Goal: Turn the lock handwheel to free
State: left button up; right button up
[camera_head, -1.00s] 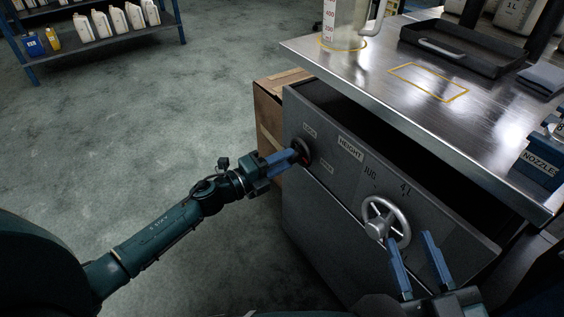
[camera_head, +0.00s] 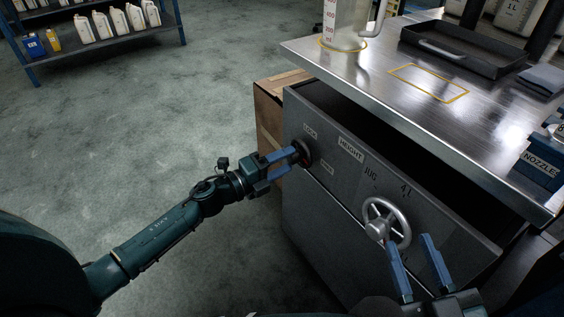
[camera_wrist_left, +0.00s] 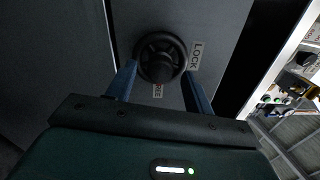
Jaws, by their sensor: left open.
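The lock handwheel (camera_head: 305,152) is a small dark wheel on the upper left of the grey cabinet front, between a LOCK label and a second label. In the left wrist view the wheel (camera_wrist_left: 160,57) has spokes and a round hub. My left gripper (camera_head: 288,162) is open, its blue fingertips close to the wheel. In the left wrist view its fingers (camera_wrist_left: 160,82) stand on either side of the wheel's near part; I cannot tell whether they touch it. My right gripper (camera_head: 410,240) is open and empty, just below the larger silver handwheel (camera_head: 386,222).
The metal table (camera_head: 440,125) overhangs the cabinet and carries a clear measuring jug (camera_head: 345,22) and a black tray (camera_head: 465,50). A cardboard box (camera_head: 268,110) stands beside the cabinet. A shelf with bottles (camera_head: 95,38) is at the far left. The floor to the left is clear.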

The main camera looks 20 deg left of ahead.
pick_arm(q)
jog(key=p+v, duration=0.2)
jog(key=v, duration=1.1)
